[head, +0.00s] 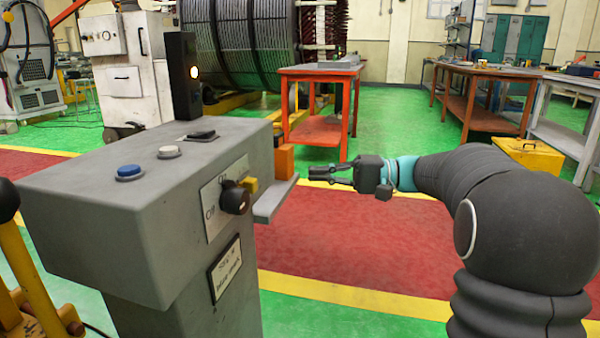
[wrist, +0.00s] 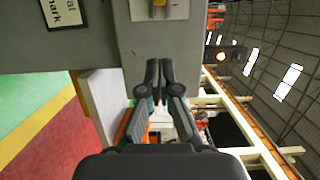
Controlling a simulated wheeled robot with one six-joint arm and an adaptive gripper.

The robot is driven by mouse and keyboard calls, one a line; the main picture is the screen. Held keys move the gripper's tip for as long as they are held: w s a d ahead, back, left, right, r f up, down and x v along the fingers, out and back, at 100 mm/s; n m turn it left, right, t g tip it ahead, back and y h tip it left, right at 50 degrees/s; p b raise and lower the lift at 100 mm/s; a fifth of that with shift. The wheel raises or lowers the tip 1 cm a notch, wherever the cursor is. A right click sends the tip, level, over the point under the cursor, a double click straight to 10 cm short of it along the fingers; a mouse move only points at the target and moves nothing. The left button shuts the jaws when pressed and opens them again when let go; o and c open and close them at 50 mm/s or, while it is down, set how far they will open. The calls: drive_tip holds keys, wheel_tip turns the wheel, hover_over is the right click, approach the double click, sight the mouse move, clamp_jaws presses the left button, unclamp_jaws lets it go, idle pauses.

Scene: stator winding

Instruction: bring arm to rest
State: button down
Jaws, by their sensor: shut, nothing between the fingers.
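My gripper (head: 325,175) is in the middle of the head view, at the end of my dark padded arm, which reaches in from the right. It points left toward the side of the grey control console (head: 110,215). Its fingers are shut and hold nothing. In the wrist view my gripper (wrist: 160,65) shows with both fingertips together in front of the console's grey side (wrist: 90,75). In the head view the fingertips are apart from the small grey shelf (head: 275,200) and the orange block (head: 284,162) on the console's side.
The console carries a blue button (head: 130,171), a white button (head: 169,152), a black rotary knob (head: 235,200) and a black post with a lit lamp (head: 183,75). An orange table (head: 320,72) stands behind. Red and green floor (head: 350,240) is clear below my arm.

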drive_tip(key=shift+d, duration=0.4)
